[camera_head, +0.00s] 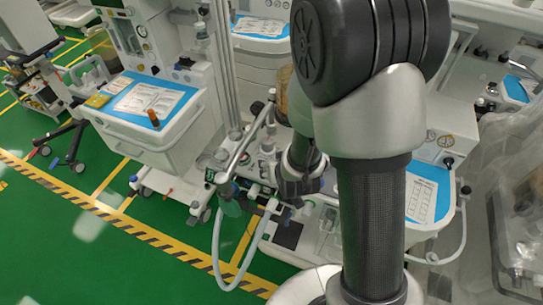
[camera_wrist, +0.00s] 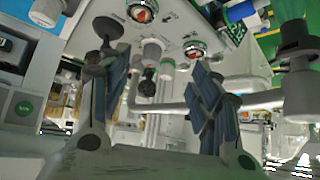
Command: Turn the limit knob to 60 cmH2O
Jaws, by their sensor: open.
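My gripper (camera_wrist: 155,70) is open in the wrist view, with one dark blue-padded finger on each side and nothing held. A pale round knob (camera_wrist: 152,52) shows between the fingers, under a white panel, with a dark knob (camera_wrist: 148,75) below it. Two round red-and-white parts sit on that panel, one at the top (camera_wrist: 142,11) and one near the right fingertip (camera_wrist: 194,48). I cannot tell which part is the limit knob or read its setting. In the head view my gripper (camera_head: 298,188) is low beside the machine's tubes and fittings, partly hidden by my arm.
A pale pipe (camera_wrist: 255,102) runs behind the right finger. In the head view a corrugated hose (camera_head: 217,250) hangs left of my gripper. A cart with a blue top (camera_head: 118,122) stands at the left. The green floor (camera_head: 60,245) at the lower left is clear.

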